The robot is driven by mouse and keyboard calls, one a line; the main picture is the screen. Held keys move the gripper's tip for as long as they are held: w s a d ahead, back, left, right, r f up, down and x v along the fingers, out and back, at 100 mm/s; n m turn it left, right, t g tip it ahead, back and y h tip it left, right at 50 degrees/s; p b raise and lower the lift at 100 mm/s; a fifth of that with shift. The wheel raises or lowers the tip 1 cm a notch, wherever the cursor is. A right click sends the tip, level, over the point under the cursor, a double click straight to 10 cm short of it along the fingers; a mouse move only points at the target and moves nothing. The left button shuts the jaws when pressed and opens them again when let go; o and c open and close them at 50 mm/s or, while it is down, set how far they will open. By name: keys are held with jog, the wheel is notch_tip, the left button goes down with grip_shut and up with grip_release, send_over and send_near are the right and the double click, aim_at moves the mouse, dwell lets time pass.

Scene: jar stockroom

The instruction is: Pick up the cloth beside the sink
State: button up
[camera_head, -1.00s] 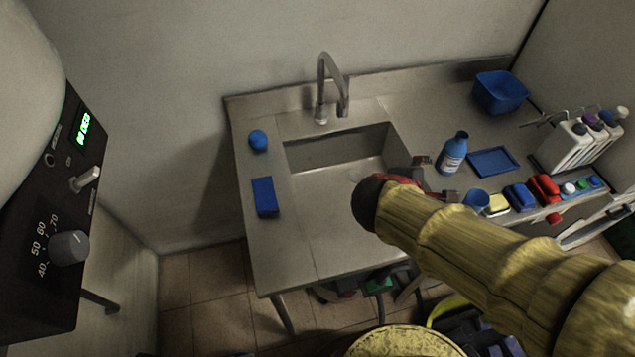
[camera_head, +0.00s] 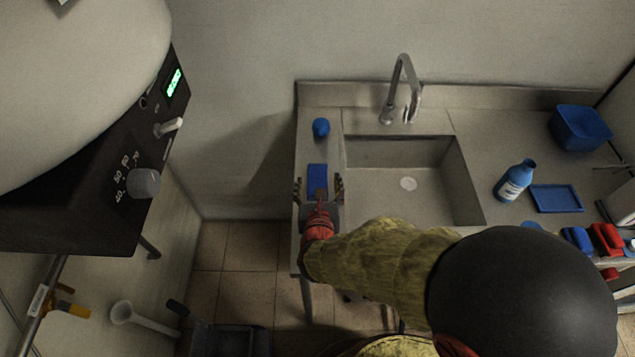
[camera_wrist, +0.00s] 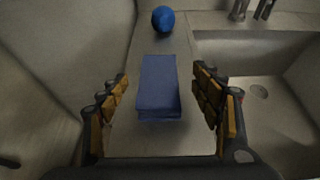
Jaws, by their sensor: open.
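The cloth (camera_head: 317,177) is a folded blue rectangle lying on the steel counter strip left of the sink (camera_head: 408,183). In the wrist view the cloth (camera_wrist: 158,88) lies ahead, between the lines of the two fingers. My gripper (camera_head: 318,188) is open and empty, with one finger on each side of the cloth in the picture. In the wrist view my gripper (camera_wrist: 161,92) shows both padded fingers apart, with gaps between them and the cloth. The near end of the cloth is partly covered by my gripper in the head view. The height between fingers and counter is hard to tell.
A round blue object (camera_head: 321,127) sits on the counter behind the cloth. A faucet (camera_head: 402,88) stands behind the sink. A blue bottle (camera_head: 514,181), a blue tray (camera_head: 557,198) and a blue tub (camera_head: 579,128) are to the right. A dark control panel (camera_head: 140,165) is at left.

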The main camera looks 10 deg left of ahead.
aim_at(318, 177)
jog(key=x, duration=0.2)
jog(key=b+x, duration=0.1)
jog(key=x, duration=0.1)
jog(key=shift+s+f, duration=0.15)
jog(key=shift+f, duration=0.05)
jog(key=shift+w+a, duration=0.15)
jog(key=shift+w, duration=0.25)
jog(key=shift+c, duration=0.4)
jog(key=c, duration=1.1)
jog(key=shift+c, duration=0.3)
